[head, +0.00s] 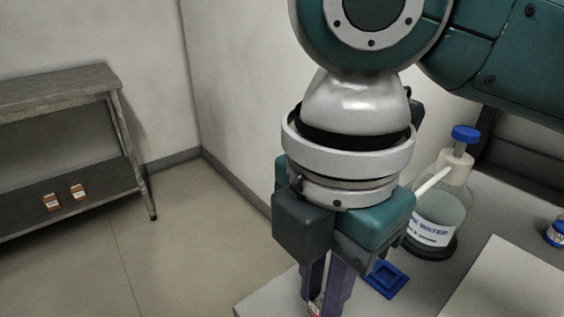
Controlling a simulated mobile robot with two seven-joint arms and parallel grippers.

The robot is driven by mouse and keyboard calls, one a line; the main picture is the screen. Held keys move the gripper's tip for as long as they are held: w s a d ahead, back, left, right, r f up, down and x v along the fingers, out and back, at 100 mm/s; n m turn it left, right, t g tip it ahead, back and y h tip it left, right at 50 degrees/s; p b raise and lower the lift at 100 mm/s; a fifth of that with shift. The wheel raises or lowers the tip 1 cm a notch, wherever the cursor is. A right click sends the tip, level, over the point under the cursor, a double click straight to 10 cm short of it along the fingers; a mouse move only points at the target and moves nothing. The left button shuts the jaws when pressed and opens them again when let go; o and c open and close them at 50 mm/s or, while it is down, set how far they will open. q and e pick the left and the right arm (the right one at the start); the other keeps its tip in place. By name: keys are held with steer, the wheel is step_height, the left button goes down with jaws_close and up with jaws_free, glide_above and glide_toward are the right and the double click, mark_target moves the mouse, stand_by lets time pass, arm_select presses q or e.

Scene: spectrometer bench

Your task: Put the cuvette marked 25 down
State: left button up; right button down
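My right gripper (324,298) comes in from the right and points down at the near left corner of the bench, its purple fingers close together. A small pale piece with green and red on it, which looks like the cuvette (314,309), shows between the fingertips at the bottom edge of the head view. Most of it is cut off or hidden by the fingers, and I cannot read a mark on it. My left gripper is not in view.
On the bench (262,302), a blue square holder (387,279) lies just right of the fingers. A wash bottle with a blue cap (438,212) stands behind it. A pale flat sheet (515,285) and a small blue-lidded jar (556,233) are to the right. A shelf (60,95) stands far left.

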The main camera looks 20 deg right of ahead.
steer(key=w+d, duration=0.1)
steer(key=d, duration=0.3)
steer(key=w+d, duration=0.2)
steer(key=d, duration=0.2)
steer(key=w+d, duration=0.2)
steer(key=d, duration=0.2)
steer(key=shift+d, duration=0.15)
steer(key=shift+f, duration=1.75)
steer(key=c, duration=0.8)
jaws_free()
steer(key=shift+f, duration=0.1)
steer(key=shift+c, duration=0.2)
